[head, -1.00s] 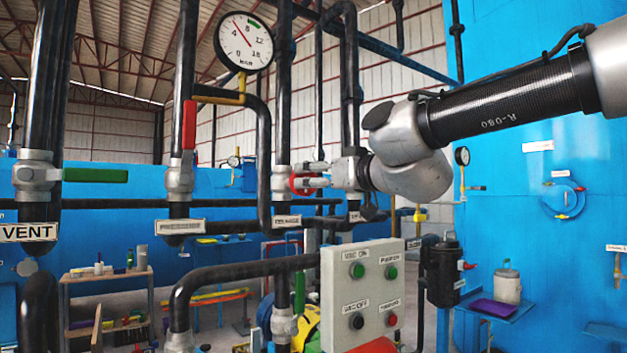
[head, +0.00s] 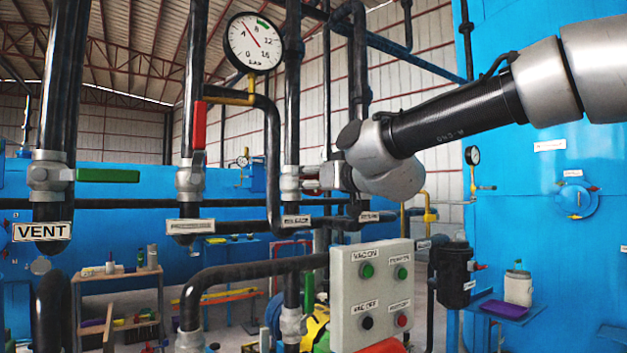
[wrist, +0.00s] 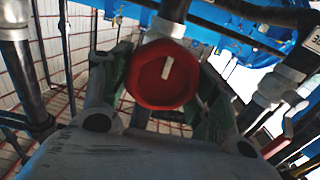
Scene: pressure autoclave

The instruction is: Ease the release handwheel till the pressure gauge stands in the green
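The red release handwheel (wrist: 165,78), with a white mark on its face, sits between the fingers of my gripper (wrist: 163,95) in the wrist view. The green-padded fingers lie against its two sides and look shut on it. In the head view the handwheel is a small red patch on the valve (head: 290,184) of a black pipe, mostly hidden by my gripper (head: 318,180). The pressure gauge (head: 253,42) reads 0 to 16. Its red needle points up and left, between 4 and 8, left of the green band at the upper right.
A grey button box (head: 371,292) stands below my gripper. Black pipes (head: 273,160) run close on the left. A red-lever valve (head: 190,178) and a green-lever VENT valve (head: 47,176) are further left. A blue tank (head: 560,260) fills the right.

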